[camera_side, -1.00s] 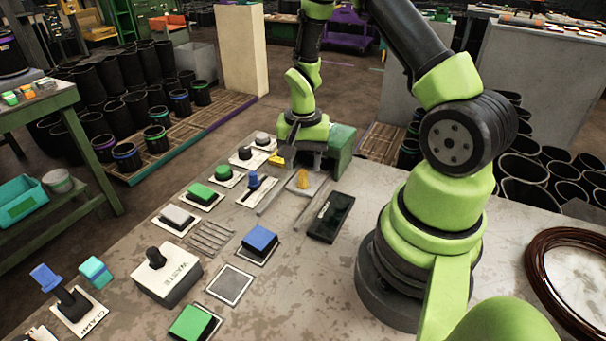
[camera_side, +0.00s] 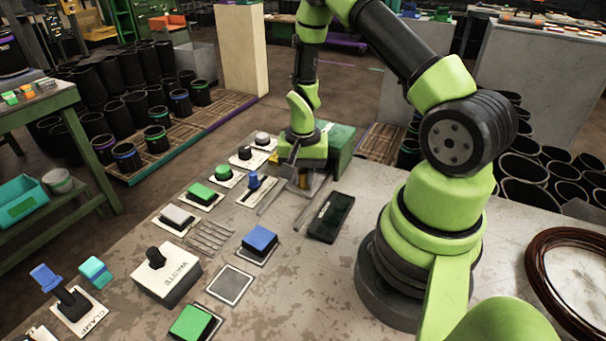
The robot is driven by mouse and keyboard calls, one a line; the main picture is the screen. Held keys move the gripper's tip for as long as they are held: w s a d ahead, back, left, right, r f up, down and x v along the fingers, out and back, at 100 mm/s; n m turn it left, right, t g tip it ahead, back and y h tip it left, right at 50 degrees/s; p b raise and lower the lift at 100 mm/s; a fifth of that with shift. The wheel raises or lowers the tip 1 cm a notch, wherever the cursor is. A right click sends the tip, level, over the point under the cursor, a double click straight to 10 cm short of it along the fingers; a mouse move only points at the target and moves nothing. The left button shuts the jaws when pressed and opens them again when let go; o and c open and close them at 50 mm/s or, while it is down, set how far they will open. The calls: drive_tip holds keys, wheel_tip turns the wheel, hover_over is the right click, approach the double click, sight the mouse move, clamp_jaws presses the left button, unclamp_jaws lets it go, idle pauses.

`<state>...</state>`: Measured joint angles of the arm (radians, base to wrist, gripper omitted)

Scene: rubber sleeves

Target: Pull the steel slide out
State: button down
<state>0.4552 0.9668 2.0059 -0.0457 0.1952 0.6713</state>
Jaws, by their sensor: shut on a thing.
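The steel slide (camera_side: 302,190) is a small grey plate lying between two thin rails in front of a green block (camera_side: 342,150), at the back of the worktable. A yellow piece on it shows only in part beneath my gripper. My gripper (camera_side: 302,172) points down over the slide and is shut on it, apparently at the yellow piece. The fingers hide most of the contact, so the exact hold cannot be seen.
A black box (camera_side: 330,217) lies just right of the rails. A blue knob (camera_side: 253,181) on a plate stands close on the left. Green, grey and blue buttons, a white WASTE switch box (camera_side: 167,275) and a CLAMP lever (camera_side: 68,290) fill the table's left side.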

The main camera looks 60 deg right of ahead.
drive_tip(key=a, duration=1)
drive_tip(key=shift+a, duration=0.25)
drive_tip(key=c, duration=1)
unclamp_jaws()
wheel_tip(320, 180, up, 10)
